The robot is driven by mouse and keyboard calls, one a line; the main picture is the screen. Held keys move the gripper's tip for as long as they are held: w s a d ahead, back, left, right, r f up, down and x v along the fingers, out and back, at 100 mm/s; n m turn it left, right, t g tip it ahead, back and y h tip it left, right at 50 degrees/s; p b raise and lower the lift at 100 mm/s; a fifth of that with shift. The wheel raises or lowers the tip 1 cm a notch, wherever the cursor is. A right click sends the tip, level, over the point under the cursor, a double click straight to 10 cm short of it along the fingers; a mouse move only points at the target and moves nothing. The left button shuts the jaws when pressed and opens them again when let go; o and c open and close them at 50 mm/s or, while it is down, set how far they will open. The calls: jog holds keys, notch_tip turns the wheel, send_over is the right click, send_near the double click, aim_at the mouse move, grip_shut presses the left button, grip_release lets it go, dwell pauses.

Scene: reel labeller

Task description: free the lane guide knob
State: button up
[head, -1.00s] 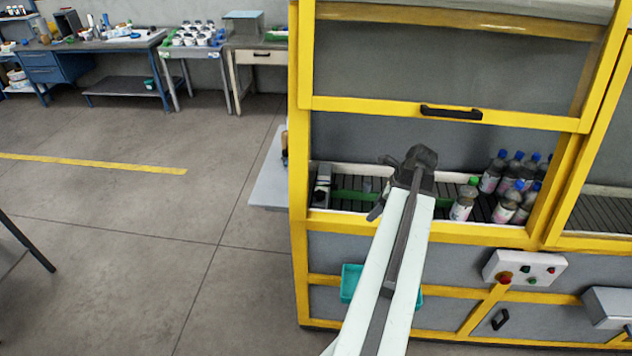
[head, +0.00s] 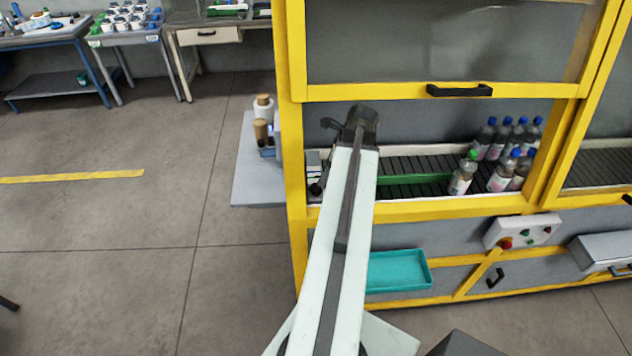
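A green lane guide rail (head: 415,180) runs along the conveyor (head: 405,165) behind the open front of the yellow-framed machine. I cannot make out the guide knob; my arm covers the rail's left end, where a knob could be hidden. My gripper (head: 322,156) is at the left end of the machine's opening, turned to the left. Its two dark fingers show apart, one above the other, with nothing seen between them. Whether it touches anything there cannot be told.
Several bottles (head: 496,142) with blue caps and one green-capped bottle (head: 463,174) stand on the conveyor at right. A black-handled guard (head: 459,90) is above the opening. A teal tray (head: 398,270) and control box (head: 522,231) are below. A grey side shelf (head: 258,180) holds rolls.

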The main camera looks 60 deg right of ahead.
aim_at(317, 187)
jog(key=b+x, duration=0.7)
jog(key=shift+f, duration=0.45)
jog(key=shift+r, duration=0.1)
jog(key=shift+c, duration=0.3)
grip_shut()
jog(key=shift+d+n+y, duration=0.25)
jog(key=shift+n+y, duration=0.05)
jog(key=shift+n, duration=0.3)
jog(key=shift+a+n+y, duration=0.1)
jog(key=shift+n+y, duration=0.2)
jog(key=shift+n, duration=0.5)
jog(key=shift+o, duration=0.3)
grip_release()
